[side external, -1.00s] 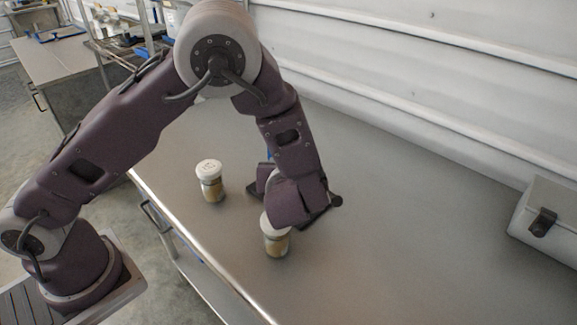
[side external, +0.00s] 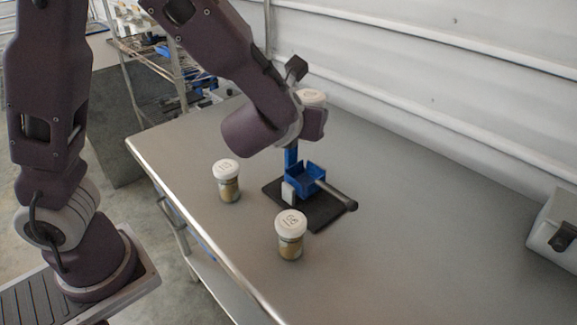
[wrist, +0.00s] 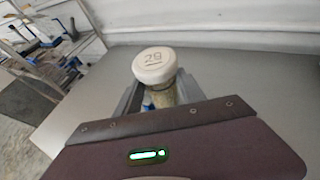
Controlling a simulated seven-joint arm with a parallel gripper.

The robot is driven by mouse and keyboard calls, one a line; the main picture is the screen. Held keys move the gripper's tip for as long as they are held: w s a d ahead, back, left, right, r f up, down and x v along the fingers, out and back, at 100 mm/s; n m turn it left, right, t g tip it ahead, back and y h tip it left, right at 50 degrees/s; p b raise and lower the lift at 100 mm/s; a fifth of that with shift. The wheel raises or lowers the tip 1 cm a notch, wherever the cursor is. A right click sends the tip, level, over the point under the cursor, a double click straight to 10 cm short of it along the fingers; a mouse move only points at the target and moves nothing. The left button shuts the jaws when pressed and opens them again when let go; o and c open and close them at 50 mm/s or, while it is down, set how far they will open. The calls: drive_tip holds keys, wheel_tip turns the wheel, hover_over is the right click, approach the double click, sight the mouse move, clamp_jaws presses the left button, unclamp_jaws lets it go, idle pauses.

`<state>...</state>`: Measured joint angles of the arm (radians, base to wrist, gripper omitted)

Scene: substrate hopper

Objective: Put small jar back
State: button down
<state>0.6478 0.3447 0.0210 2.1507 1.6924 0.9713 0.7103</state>
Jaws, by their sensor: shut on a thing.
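My gripper (side external: 302,103) is raised above the blue hopper and shut on a jar with a white lid (side external: 313,97). In the wrist view the lid (wrist: 154,65) carries a dark number that looks like 29, and the jar's tan-filled body (wrist: 162,95) sits between the two grey fingers. In the side view my arm hides most of this jar's body. The blue hopper (side external: 305,181) stands on a black base plate (side external: 322,215) with a dark cylinder at its right.
Two other white-lidded jars with tan contents stand upright on the metal table: one left of the hopper (side external: 228,182), one in front of it (side external: 290,240). A grey box (side external: 556,225) is at the right edge. The table's right half is mostly clear.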

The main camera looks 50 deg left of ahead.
drive_tip(key=s+a+f+n+g+y, duration=0.1)
drive_tip(key=s+f+n+y, duration=0.1)
drive_tip(key=s+f, duration=0.5)
drive_tip(key=s+a+f+n+g+y, duration=0.15)
drive_tip(key=s+f, duration=0.25)
drive_tip(key=s, duration=0.4)
drive_tip(key=shift+s+d+f, duration=0.1)
drive_tip(key=shift+d+f, duration=0.05)
drive_tip(key=shift+f, duration=1.4)
drive_tip(key=shift+d+f, duration=0.1)
drive_tip(key=shift+f, duration=1.4)
drive_tip(key=shift+f, duration=0.6)
drive_tip(key=c, duration=0.6)
unclamp_jaws()
